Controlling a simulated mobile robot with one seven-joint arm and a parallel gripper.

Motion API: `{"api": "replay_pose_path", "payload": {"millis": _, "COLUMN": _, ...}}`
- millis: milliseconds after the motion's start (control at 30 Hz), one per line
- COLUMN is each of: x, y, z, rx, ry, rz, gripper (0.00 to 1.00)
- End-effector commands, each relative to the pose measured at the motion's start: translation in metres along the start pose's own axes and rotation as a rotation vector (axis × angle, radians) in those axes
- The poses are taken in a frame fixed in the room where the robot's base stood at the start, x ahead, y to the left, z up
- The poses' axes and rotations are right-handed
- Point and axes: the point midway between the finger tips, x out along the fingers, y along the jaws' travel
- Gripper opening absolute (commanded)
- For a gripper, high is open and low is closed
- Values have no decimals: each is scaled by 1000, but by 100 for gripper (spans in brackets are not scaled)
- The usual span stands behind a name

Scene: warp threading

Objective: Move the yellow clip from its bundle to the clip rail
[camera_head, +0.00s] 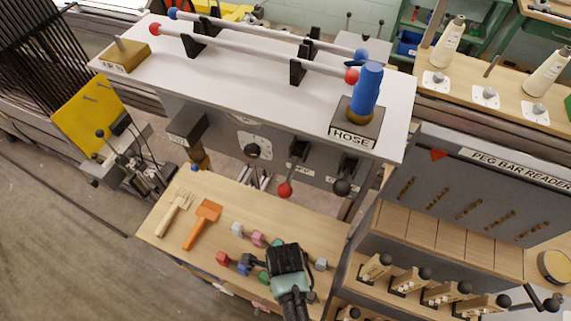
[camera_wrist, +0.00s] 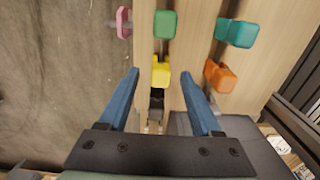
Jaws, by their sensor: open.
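The yellow clip (camera_wrist: 161,70) shows in the wrist view, between the tips of my gripper (camera_wrist: 160,76). My gripper is open, with one blue finger on each side of the clip; I cannot tell whether either touches it. A dark piece lies just below the clip in the picture. In the head view my gripper (camera_head: 287,262) is over the right part of the wooden bench and hides the yellow clip. I cannot tell for sure which part is the clip rail; two pale rods (camera_head: 255,55) with red and blue ends stand on the white tabletop.
Near the yellow clip in the wrist view are a green clip (camera_wrist: 165,24), a teal clip (camera_wrist: 236,32), an orange clip (camera_wrist: 219,76) and a pink clip (camera_wrist: 124,22). A wooden fork (camera_head: 176,210) and orange tool (camera_head: 203,222) lie left on the bench.

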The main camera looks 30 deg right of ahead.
Motion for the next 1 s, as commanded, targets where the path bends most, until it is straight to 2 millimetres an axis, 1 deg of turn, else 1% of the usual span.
{"api": "replay_pose_path", "payload": {"millis": 33, "x": -11, "y": -1, "z": 1, "rx": 0, "ry": -3, "rz": -4, "gripper": 65}}
{"api": "replay_pose_path", "payload": {"millis": 300, "x": -66, "y": -1, "z": 1, "rx": 0, "ry": -3, "rz": -4, "gripper": 65}}
{"api": "replay_pose_path", "payload": {"millis": 500, "x": -95, "y": -1, "z": 0, "rx": 0, "ry": -1, "rz": -2, "gripper": 65}}
{"api": "replay_pose_path", "payload": {"millis": 600, "x": -102, "y": 0, "z": 0, "rx": 0, "ry": -1, "rz": -1, "gripper": 65}}
{"api": "replay_pose_path", "payload": {"millis": 700, "x": -105, "y": 0, "z": 0, "rx": 0, "ry": -1, "rz": -1, "gripper": 65}}
{"api": "replay_pose_path", "payload": {"millis": 1000, "x": -105, "y": 0, "z": 0, "rx": 0, "ry": 0, "rz": 0, "gripper": 65}}
